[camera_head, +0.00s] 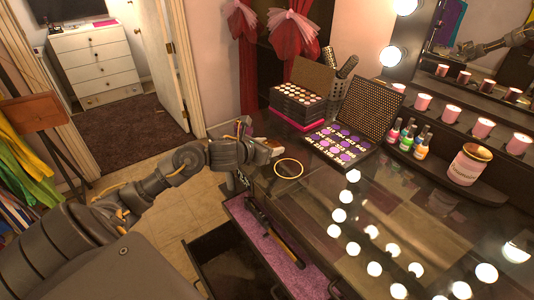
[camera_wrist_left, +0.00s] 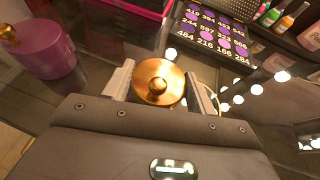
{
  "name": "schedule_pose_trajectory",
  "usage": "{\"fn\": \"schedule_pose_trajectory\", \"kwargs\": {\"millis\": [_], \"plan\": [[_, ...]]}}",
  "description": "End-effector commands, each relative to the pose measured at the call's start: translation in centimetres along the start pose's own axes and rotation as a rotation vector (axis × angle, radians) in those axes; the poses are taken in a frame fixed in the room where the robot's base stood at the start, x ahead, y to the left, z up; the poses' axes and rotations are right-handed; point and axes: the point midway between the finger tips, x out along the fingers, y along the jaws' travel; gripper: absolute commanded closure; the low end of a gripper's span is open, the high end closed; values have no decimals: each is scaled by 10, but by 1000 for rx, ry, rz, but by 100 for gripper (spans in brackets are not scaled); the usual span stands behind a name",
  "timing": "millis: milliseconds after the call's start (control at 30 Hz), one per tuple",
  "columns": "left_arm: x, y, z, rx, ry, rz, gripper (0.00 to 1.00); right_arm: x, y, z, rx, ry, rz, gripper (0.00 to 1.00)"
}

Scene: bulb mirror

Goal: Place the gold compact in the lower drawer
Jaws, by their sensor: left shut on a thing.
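The gold compact (camera_wrist_left: 158,84), round with a raised knob in its middle, sits between the two fingers of my left gripper (camera_wrist_left: 160,92) in the left wrist view. The gripper is shut on it. In the head view my left gripper (camera_head: 266,148) is over the left edge of the glass vanity top, and the compact is mostly hidden there. The dark lower drawer (camera_head: 228,262) stands open below and left of the pink-lined upper drawer (camera_head: 262,236), which is also open and holds a dark wand. My right gripper is not in view.
A gold ring (camera_head: 288,168) lies on the glass top beside the gripper. An eyeshadow palette (camera_head: 340,143), nail polishes (camera_head: 407,135) and a candle jar (camera_head: 469,163) stand farther back. A purple container (camera_wrist_left: 45,50) shows at left in the wrist view.

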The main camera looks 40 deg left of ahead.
Motion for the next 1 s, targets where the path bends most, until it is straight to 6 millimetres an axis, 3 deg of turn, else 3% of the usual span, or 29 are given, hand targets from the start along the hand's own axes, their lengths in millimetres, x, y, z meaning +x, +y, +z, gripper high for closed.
{"fn": "schedule_pose_trajectory", "kwargs": {"millis": [233, 667, 700, 867, 1000], "plan": [[14, 1, -27, -7, 1, 0, 68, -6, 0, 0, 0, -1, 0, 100], [17, 1, -33, -1, -3, 1, 68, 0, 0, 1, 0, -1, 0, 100], [17, 1, -33, 0, -2, 1, 42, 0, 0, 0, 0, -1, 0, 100], [17, 1, -32, -1, -2, 1, 22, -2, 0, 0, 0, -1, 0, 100], [17, 1, -32, -1, -2, 1, 22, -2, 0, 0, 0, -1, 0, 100]]}}
